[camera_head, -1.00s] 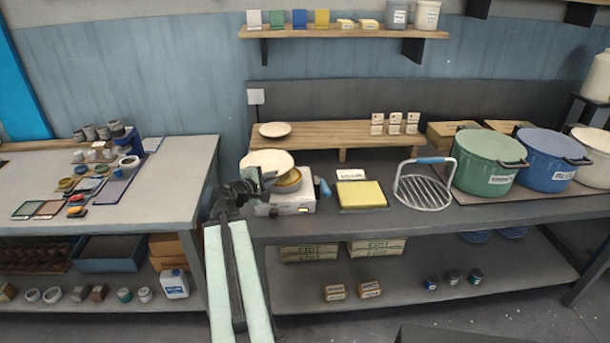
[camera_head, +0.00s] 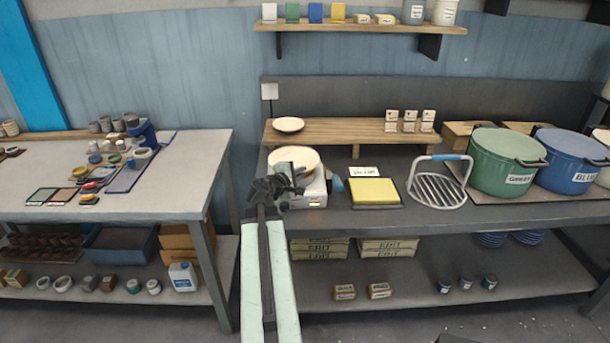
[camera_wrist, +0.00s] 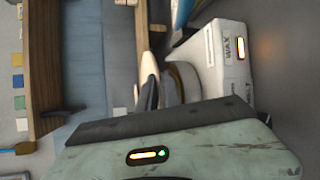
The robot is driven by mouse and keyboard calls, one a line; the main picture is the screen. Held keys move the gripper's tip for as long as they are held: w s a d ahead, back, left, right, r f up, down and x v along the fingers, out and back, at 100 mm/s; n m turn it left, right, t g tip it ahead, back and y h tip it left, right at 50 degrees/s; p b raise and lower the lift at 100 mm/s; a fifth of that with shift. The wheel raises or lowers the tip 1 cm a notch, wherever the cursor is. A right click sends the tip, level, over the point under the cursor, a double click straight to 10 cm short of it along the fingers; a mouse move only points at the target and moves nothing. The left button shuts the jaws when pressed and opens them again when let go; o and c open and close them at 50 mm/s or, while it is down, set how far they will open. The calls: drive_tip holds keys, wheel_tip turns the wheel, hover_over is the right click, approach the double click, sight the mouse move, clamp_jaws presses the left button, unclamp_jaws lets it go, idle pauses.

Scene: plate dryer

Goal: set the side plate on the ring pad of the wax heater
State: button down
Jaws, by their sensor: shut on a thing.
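The cream side plate (camera_head: 302,158) is in my gripper (camera_head: 284,180), which is shut on its near left edge. The plate is roughly level over the white wax heater (camera_head: 314,196). In the wrist view, turned sideways, the plate (camera_wrist: 148,66) shows nearly edge-on beside the round ring pad (camera_wrist: 187,78) on the heater (camera_wrist: 232,62). I cannot tell whether the plate touches the pad. In the head view the plate and gripper hide the pad.
A second plate (camera_head: 288,124) lies on the wooden riser (camera_head: 345,131) behind. A yellow pad (camera_head: 374,191), wire rack (camera_head: 440,187) and green pot (camera_head: 500,165) stand to the right. Another table (camera_head: 180,190) is at left.

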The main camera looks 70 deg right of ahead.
drive_tip(key=shift+f, duration=0.2)
drive_tip(key=shift+s+f, duration=0.1)
drive_tip(key=shift+f, duration=0.05)
drive_tip(key=c, duration=1.6)
unclamp_jaws()
drive_tip(key=shift+d, duration=0.1)
drive_tip(key=shift+o, duration=0.2)
